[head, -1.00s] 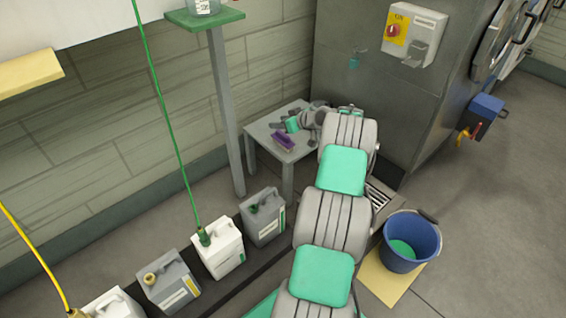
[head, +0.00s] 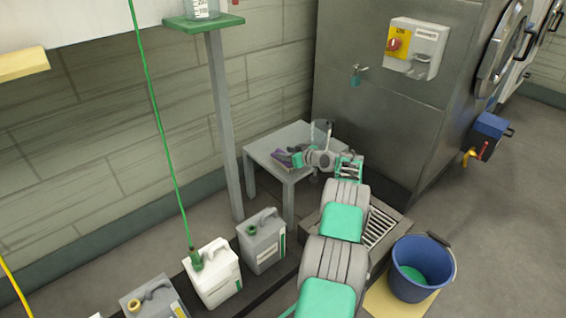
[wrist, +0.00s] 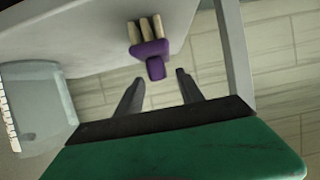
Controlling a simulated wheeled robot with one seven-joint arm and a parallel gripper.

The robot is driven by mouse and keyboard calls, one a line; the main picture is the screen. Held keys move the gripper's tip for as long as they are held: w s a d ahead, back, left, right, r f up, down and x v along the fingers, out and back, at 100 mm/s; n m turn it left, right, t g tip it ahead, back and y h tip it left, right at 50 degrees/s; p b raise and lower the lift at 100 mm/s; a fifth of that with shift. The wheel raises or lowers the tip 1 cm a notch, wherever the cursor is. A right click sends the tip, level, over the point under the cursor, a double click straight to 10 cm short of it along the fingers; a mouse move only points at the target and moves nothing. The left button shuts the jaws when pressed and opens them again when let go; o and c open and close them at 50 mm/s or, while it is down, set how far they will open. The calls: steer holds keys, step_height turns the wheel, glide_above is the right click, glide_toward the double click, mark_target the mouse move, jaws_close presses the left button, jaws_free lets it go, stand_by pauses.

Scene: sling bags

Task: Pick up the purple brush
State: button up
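The purple brush (head: 280,156) lies on the small grey table (head: 262,150) in the head view, partly hidden by my gripper (head: 292,160). In the wrist view the brush (wrist: 150,48) is at the table's edge, with pale bristle tufts at the top and its short purple end toward me. My gripper (wrist: 160,76) is open there, its two dark fingers apart. The brush's purple end is ahead of and between the fingertips in the picture; I see no grip on it.
A clear container (head: 322,132) stands on the table beside my wrist; it also shows at the left in the wrist view (wrist: 38,105). A grey post (head: 224,125) rises left of the table. Jugs (head: 262,240) stand in front, and a blue bucket (head: 420,268) at right.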

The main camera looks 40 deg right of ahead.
jaws_close()
stand_by(0.3)
steer(key=shift+r, duration=0.1)
